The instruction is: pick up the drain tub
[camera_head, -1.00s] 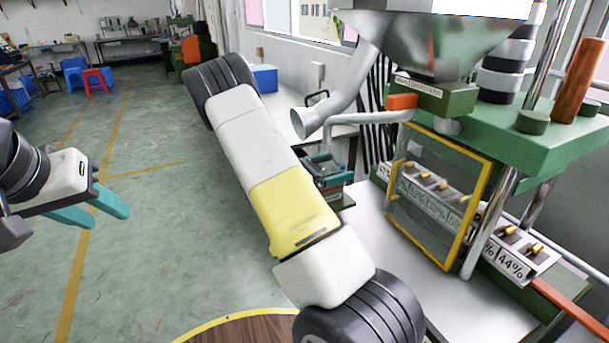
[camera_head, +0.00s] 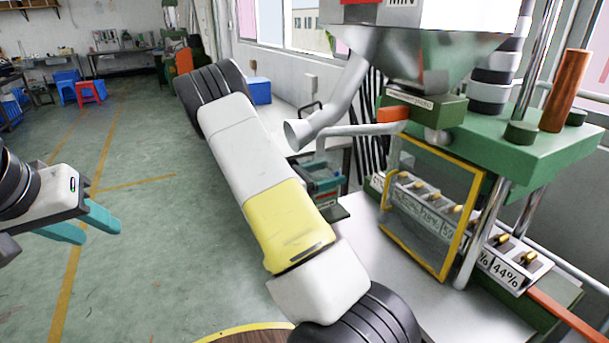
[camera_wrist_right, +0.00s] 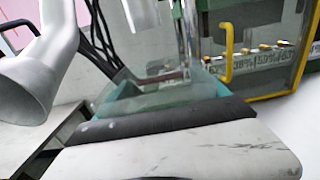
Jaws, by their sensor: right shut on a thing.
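The drain tub (camera_head: 323,183) is a small see-through container low beside the machine, under the bent grey pipe. In the head view it is small and partly hidden behind my right forearm. In the right wrist view the clear tub (camera_wrist_right: 160,98) sits just past the dark edge of my gripper body, between teal fingers. My right gripper (camera_wrist_right: 165,90) is shut on it; the exact contact is hard to see.
The green machine (camera_head: 540,150) with a metal hopper (camera_head: 425,55) stands at the right. A yellow-framed clear guard (camera_head: 430,205) and the wide grey pipe mouth (camera_head: 293,134) are close to the tub. A blue box (camera_head: 258,90) is further back. The floor at left is open.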

